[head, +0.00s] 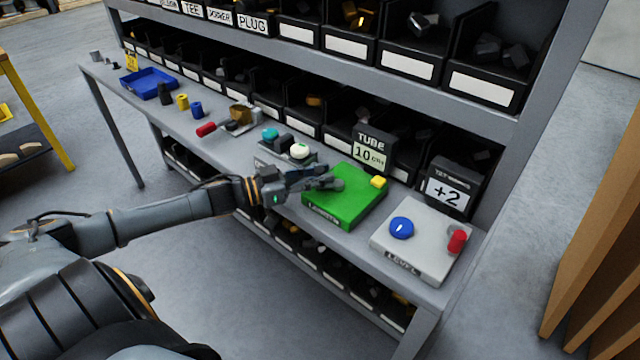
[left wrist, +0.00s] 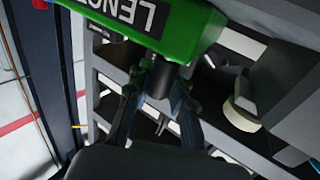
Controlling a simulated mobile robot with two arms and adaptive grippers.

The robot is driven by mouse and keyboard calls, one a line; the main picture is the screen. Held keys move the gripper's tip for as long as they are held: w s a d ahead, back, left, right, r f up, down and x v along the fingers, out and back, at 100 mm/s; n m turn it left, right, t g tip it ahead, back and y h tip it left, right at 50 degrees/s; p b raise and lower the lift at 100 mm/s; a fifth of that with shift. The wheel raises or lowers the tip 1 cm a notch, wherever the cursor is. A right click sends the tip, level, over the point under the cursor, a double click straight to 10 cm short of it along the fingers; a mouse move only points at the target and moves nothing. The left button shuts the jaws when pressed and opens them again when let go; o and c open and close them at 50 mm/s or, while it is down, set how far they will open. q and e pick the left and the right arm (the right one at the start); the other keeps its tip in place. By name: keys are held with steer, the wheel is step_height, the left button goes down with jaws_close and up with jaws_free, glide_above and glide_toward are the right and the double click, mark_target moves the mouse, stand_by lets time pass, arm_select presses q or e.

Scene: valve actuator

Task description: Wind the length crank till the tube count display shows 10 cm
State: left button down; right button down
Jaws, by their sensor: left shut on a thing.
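The green length box (head: 350,208) stands on the bench, with a LENGTH label on its front. The tube count display (head: 369,156) behind it reads 10 cm. My left gripper (head: 325,182) reaches over the left part of the green box. In the left wrist view, the gripper (left wrist: 158,95) is shut on a dark cylindrical part, apparently the length crank's handle (left wrist: 160,80), just by the green box (left wrist: 190,25). The rest of the crank is hidden by my fingers. My right gripper is not in view.
A grey LEVEL box (head: 415,255) with a blue dial (head: 401,228) and a red knob (head: 457,241) stands to the right. A +2 display (head: 449,191) is behind it. Shelved bins (head: 400,67) rise behind.

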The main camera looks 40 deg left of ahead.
arm_select(q)
steer(key=shift+w+a+m+g+h+b, duration=0.2)
steer(key=shift+m+g+h+b, duration=0.4)
steer(key=shift+h+b, duration=0.25)
steer(key=shift+w+a+m+g+h+b, duration=0.1)
steer(key=shift+w+m+g+h+b, duration=0.1)
steer(key=shift+m+g+h+b, duration=0.6)
steer(key=shift+d, duration=0.1)
steer(key=c, duration=1.1)
jaws_free()
steer(key=shift+c, duration=0.2)
steer(key=shift+y, duration=0.25)
steer(key=v, duration=1)
steer(key=shift+s+f, duration=0.1)
steer(key=shift+f, duration=0.15)
steer(key=shift+v, duration=0.9)
steer(key=shift+r, duration=0.1)
